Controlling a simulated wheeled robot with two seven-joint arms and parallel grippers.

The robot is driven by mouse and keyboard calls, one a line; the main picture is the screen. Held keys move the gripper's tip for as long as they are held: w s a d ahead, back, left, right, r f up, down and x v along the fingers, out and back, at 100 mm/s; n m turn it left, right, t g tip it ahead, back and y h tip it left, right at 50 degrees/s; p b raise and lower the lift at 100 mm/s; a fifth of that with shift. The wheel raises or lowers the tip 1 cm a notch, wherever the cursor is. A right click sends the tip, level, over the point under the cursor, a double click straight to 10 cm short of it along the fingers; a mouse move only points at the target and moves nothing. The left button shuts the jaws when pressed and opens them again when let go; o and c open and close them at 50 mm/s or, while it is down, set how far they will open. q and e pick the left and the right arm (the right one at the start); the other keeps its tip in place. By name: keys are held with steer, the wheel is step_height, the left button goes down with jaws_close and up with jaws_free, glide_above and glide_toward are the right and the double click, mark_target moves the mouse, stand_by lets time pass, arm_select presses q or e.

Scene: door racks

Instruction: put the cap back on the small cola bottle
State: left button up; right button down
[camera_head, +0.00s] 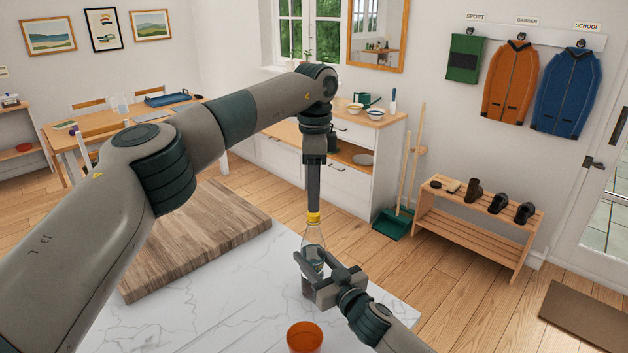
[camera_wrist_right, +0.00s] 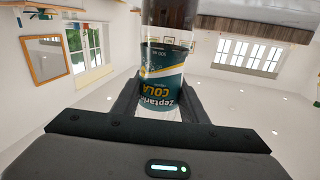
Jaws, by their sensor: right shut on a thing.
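The small cola bottle (camera_head: 313,243) stands upright near the right edge of the white marble top, a clear bottle with dark liquid. My right gripper (camera_head: 318,283) is shut on its body. In the right wrist view the bottle (camera_wrist_right: 163,80) sits between the fingers, its dark "Zeptari COLA" label upside down. The yellow cap (camera_head: 314,217) is at the bottle's mouth, right under the fingertips of my left gripper (camera_head: 313,208), which points straight down. Its fingers show edge-on, so I cannot tell whether they grip the cap. Whether the cap is seated is also unclear.
A wooden board (camera_head: 195,238) lies on the marble top (camera_head: 235,300) at the left. An orange-red round container (camera_head: 304,338) stands at the front edge, near the right gripper. Bare marble lies between the board and the bottle.

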arm_select(q)
steer(key=shift+f, duration=2)
jaws_close()
